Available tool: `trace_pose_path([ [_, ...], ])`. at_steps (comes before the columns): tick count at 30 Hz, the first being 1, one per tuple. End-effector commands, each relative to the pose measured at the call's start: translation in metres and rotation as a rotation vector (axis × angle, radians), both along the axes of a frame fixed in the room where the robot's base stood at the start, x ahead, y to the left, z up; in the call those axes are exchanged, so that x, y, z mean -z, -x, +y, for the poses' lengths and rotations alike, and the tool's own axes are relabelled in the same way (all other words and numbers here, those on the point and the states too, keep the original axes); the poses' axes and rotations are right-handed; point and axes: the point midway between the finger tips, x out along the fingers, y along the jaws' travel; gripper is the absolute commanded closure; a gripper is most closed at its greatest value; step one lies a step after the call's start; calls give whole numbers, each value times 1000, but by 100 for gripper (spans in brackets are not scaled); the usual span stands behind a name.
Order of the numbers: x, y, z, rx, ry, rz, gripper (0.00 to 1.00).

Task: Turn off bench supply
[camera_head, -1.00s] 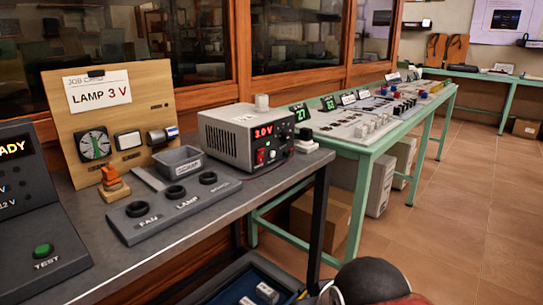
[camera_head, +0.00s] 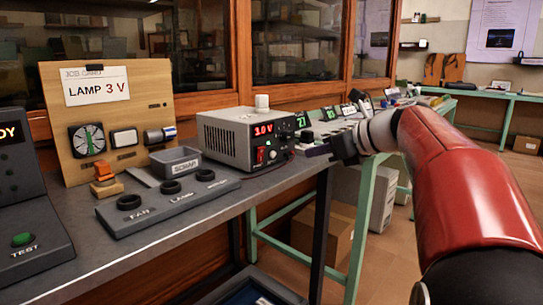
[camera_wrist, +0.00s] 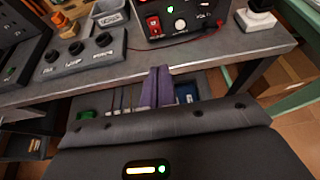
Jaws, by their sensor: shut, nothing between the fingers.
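The bench supply (camera_head: 240,138) is a grey box on the dark bench top, with a black front panel and a red lit display reading 3.0 V. Its red rocker switch (camera_head: 260,154) is low on the left of that panel. In the wrist view the red switch (camera_wrist: 153,24) is near the top, next to a pale round knob (camera_wrist: 180,24). In the wrist view my gripper's purple fingers (camera_wrist: 157,70) are together and empty, in front of the bench edge, below the switch.
A panel with FAN and LAMP sockets (camera_head: 168,195) and a grey scrap bin (camera_head: 175,162) stand left of the supply. A job card board (camera_head: 110,100) reads LAMP 3 V. A black-and-white switch (camera_wrist: 256,14) is right of the supply. A thin red lead runs in front.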

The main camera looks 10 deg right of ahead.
Motion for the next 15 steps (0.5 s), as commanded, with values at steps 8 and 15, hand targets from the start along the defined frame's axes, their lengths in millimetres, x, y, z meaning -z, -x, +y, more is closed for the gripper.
trace_pose_path([
  [8, 1, -1, 2, -3, 3, 0, 100],
  [15, 16, -25, 20, -6, 5, 2, 100],
])
